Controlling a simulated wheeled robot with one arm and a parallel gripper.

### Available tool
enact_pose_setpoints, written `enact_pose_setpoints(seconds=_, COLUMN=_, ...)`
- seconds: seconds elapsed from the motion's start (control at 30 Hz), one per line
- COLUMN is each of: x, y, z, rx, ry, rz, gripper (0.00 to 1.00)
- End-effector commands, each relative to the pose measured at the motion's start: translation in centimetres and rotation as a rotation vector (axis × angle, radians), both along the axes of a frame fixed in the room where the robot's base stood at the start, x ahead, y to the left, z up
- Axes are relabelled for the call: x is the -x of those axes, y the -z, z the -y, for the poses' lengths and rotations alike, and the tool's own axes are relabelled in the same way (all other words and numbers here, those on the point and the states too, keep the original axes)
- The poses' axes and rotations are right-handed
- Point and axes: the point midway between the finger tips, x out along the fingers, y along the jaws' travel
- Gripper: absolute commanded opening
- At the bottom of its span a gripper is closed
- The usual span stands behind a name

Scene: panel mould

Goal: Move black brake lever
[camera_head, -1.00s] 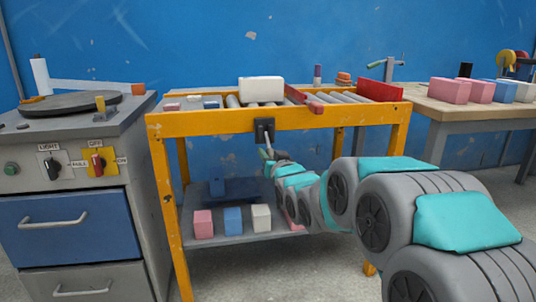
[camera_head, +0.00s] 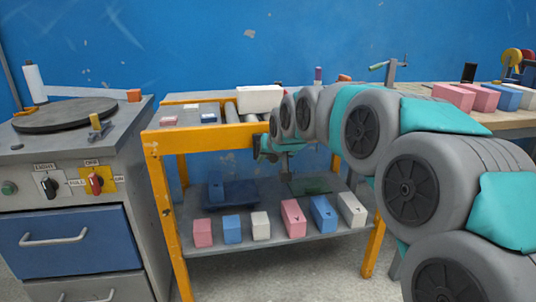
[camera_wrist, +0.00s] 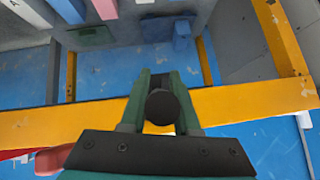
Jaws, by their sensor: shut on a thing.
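The black round knob of the brake lever (camera_wrist: 161,107) sits between the two green fingers of my gripper (camera_wrist: 159,80) in the wrist view. The fingers are closed around it, in front of the yellow table frame. In the head view my gripper (camera_head: 267,150) is at the front rail, at the middle of the roller table. My arm and gripper hide the lever and its mounting plate there, so its tilt cannot be told.
The yellow roller table (camera_head: 190,139) carries a white block (camera_head: 260,98) on top. Several pink, blue and white blocks stand on its lower shelf (camera_head: 205,262). A grey cabinet (camera_head: 135,175) with switches stands left. A workbench (camera_head: 425,107) with blocks stands right.

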Motion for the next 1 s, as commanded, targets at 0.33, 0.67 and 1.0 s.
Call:
enact_pose_setpoints(seconds=0.33, x=-0.4, y=-1.8, z=-0.1, rx=0.054, ry=0.000, rz=-0.182, gripper=0.00)
enact_pose_setpoints(seconds=0.67, x=-0.5, y=-2.0, z=-0.1, rx=0.076, ry=0.001, rz=-0.261, gripper=0.00)
enact_pose_setpoints(seconds=1.0, x=-0.5, y=-2.0, z=-0.1, rx=0.078, ry=0.000, rz=-0.270, gripper=0.00)
